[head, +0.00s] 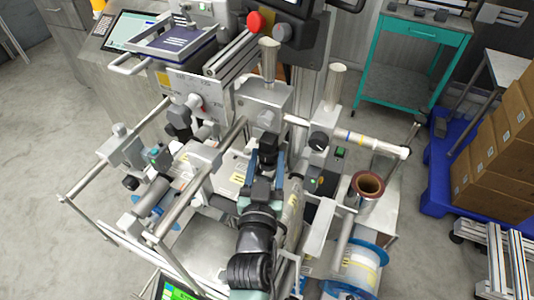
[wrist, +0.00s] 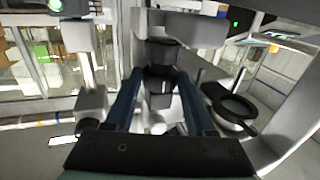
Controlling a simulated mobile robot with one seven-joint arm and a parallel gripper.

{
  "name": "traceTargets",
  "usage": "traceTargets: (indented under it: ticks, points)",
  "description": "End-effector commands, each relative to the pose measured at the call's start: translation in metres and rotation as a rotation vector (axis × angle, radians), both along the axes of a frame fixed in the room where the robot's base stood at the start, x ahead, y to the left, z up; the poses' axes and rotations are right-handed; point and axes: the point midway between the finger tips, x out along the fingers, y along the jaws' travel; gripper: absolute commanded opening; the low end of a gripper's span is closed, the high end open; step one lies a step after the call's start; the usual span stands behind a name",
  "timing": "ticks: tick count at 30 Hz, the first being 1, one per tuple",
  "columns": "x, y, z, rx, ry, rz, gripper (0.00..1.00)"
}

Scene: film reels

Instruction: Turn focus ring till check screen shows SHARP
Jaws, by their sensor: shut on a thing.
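A black cylindrical part, apparently the focus ring (head: 268,152), stands in the middle of the machine in the head view. In the wrist view the black ring (wrist: 162,52) sits straight ahead, under a grey housing. My gripper (head: 264,170) reaches it with its blue fingers on either side, shut on it. In the wrist view the fingers (wrist: 157,84) converge on the ring's lower part; the exact contact is hard to see. A green-lit screen (head: 178,291), possibly the check screen, is cut off at the bottom edge of the head view; its text is unreadable.
Metal rails (head: 176,214) and roller posts crowd around my gripper. A copper-coloured roll (head: 367,186) and a blue-rimmed reel (head: 357,268) stand at right. A red button (head: 255,21) is above. Cardboard boxes (head: 497,150) sit on a blue pallet. Open floor lies at left.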

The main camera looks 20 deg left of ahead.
Motion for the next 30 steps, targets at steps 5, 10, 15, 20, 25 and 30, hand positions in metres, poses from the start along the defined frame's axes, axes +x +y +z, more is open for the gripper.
traceTargets:
  ticks: [5,10,15,20,25,30]
  points:
    - [-0.001,0.002,-0.001,0.003,0.002,0.004,0.00]
    - [-0.001,0.001,-0.001,0.002,0.002,0.002,0.82]
    - [0.000,0.001,-0.001,0.002,0.001,0.000,0.85]
    - [-0.001,0.000,-0.001,0.001,0.001,0.000,0.85]
    - [-0.014,-0.004,-0.003,-0.001,0.002,-0.001,0.85]
    - [-0.044,-0.012,-0.004,0.000,0.002,0.000,0.85]
